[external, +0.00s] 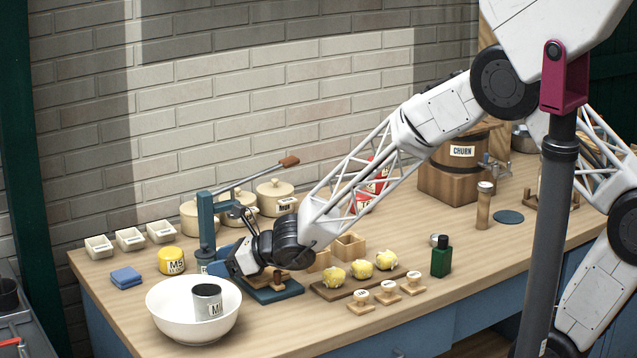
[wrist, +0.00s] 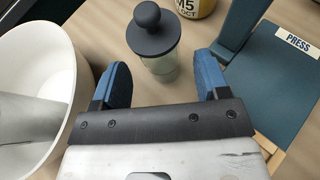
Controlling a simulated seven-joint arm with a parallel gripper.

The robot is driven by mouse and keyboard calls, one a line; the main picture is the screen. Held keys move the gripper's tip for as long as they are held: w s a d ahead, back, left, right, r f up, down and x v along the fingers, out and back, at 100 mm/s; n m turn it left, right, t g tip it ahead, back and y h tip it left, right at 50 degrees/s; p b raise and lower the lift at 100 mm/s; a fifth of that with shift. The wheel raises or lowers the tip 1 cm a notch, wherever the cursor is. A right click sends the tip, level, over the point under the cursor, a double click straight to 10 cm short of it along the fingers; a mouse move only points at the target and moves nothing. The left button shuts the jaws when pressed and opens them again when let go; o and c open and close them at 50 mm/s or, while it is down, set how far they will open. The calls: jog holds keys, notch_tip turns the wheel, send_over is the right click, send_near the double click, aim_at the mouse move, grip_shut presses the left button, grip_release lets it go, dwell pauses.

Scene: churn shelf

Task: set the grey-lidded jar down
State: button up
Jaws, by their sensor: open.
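The grey-lidded jar (wrist: 153,42) shows in the wrist view as a clear glass jar under a dark grey lid with a round knob. It stands upright on the tabletop, just beyond my gripper's fingertips. My gripper (wrist: 163,82) is open, with blue finger pads to the left and right of the jar's near side. Clear space shows between the pads and the jar.
The white bowl (external: 165,318) holding a grey tin (external: 207,301) is close on the left. The blue press (wrist: 280,85) is close on the right. A yellow tin (external: 171,261) and blue cloth (external: 126,277) are behind. Moulds and stamps stand further right; the front table edge is mostly clear.

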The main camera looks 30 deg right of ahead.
jog(key=shift+v, duration=3.85)
jog(key=shift+r, duration=0.1)
jog(key=shift+s+d+r, duration=0.1)
jog(key=shift+r, duration=0.1)
jog(key=s+d+r+n+g, duration=0.5)
jog(key=s+d+r+n, duration=0.4)
jog(key=s+r+n, duration=0.5)
jog(key=s+d+r+n+g+h, duration=0.2)
jog(key=s+d+n+h, duration=0.7)
jog(key=s+d, duration=0.9)
jog(key=d+r+n, duration=0.1)
jog(key=d+n, duration=0.2)
jog(key=shift+d+n+h, duration=0.2)
jog(key=shift+n+h, duration=0.2)
jog(key=shift+r, duration=0.1)
